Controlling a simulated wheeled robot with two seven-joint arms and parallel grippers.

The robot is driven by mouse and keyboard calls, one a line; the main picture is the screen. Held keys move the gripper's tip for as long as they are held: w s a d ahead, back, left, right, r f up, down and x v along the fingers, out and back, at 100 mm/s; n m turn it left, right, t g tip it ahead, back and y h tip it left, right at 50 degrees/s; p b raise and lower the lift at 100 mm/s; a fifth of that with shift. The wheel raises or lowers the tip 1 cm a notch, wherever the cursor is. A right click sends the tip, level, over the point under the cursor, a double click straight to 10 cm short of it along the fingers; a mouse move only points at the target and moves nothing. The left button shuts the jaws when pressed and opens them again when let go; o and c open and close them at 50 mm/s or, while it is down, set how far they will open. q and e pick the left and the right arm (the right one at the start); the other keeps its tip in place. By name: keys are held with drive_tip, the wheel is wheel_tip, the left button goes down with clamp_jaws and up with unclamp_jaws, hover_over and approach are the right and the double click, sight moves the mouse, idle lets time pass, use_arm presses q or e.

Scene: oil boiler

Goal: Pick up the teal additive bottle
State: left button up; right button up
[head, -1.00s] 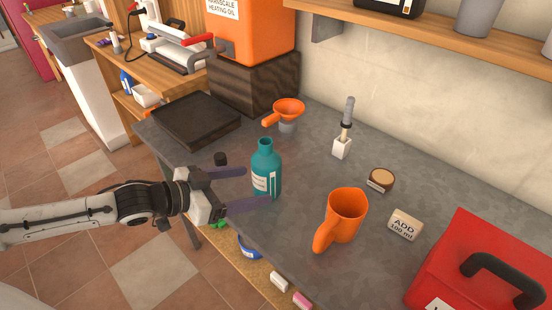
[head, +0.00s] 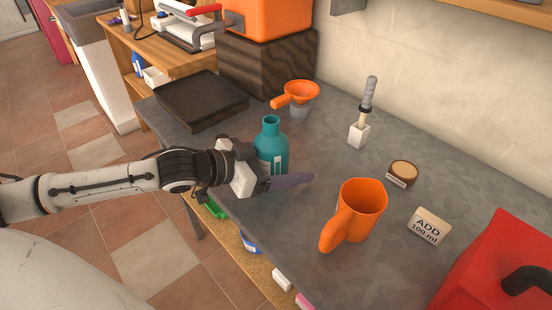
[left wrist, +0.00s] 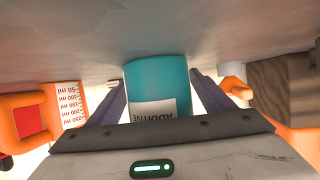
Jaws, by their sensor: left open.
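The teal additive bottle (head: 272,138) stands upright and uncapped on the grey counter, its lower part partly hidden by my left gripper (head: 290,168). That gripper is low over the counter, with one purple-grey finger in front of the bottle; the other finger is hidden in the head view. In the left wrist view, which is upside down, the bottle (left wrist: 158,85) with its white label stands between the two spread fingers. The gripper is open around it; I cannot tell whether a finger touches it. My right gripper is not in view.
An orange jug (head: 358,212) stands right of the bottle. An orange funnel (head: 297,94) and a dark tray (head: 200,100) are behind it. A white-ended tool (head: 361,125), a round wooden-topped item (head: 403,173), an ADD 100 ml sign (head: 429,226) and a red container (head: 500,265) lie farther right.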

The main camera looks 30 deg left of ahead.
sight(271, 145)
use_arm(q)
drive_tip(key=c, duration=1.4)
wheel_tip(271, 145, up, 10)
drive_tip(key=p, duration=0.2)
